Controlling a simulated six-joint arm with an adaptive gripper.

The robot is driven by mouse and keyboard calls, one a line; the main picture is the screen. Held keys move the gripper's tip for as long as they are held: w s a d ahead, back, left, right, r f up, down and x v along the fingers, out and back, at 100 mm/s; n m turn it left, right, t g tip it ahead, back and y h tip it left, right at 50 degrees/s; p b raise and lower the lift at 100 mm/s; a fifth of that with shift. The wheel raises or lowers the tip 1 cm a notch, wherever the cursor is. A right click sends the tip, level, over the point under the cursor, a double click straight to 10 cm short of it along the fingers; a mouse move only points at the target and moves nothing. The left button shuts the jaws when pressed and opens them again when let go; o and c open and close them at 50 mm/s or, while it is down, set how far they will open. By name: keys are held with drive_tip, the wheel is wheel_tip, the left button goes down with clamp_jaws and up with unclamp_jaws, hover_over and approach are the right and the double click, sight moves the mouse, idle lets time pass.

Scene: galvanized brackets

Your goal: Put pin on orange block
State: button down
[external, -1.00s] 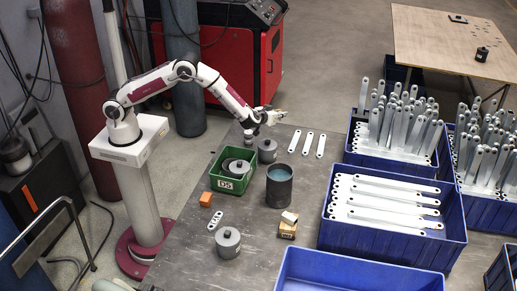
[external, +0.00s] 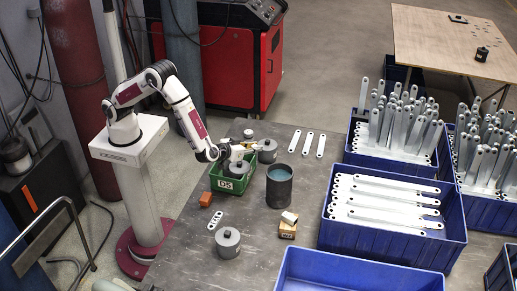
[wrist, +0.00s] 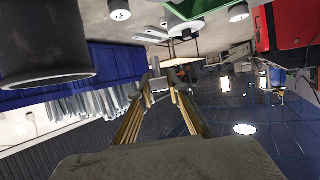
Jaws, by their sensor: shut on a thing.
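The orange block (external: 205,199) stands on the grey bench, left of the green bin. My gripper (external: 254,147) is above the back of the green bin (external: 223,187), to the right of and behind the orange block, and apart from it. Its fingers point to the right, roughly level. In the wrist view my gripper (wrist: 163,80) shows two brass-coloured fingers close together at the tips. It is shut on the pin, which is too small and dark to make out clearly in either view.
A dark pot (external: 279,187) stands right of the bin. Lidded grey cans (external: 228,243) and a perforated plate (external: 216,220) are on the bench. A wooden block (external: 288,228) lies near the front. Blue crates (external: 390,255) line the right side.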

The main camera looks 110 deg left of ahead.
drive_tip(key=s+d+m+t, duration=0.1)
drive_tip(key=s+d, duration=0.6)
drive_tip(key=d, duration=0.4)
drive_tip(key=r+m+t+h, duration=0.2)
hover_over(206, 196)
drive_tip(key=shift+d+f, duration=0.1)
drive_tip(key=shift+f, duration=2.25)
drive_tip(key=shift+f, duration=2.9)
drive_tip(key=shift+f, duration=0.1)
drive_tip(key=shift+f, duration=2)
drive_tip(key=shift+f, duration=0.15)
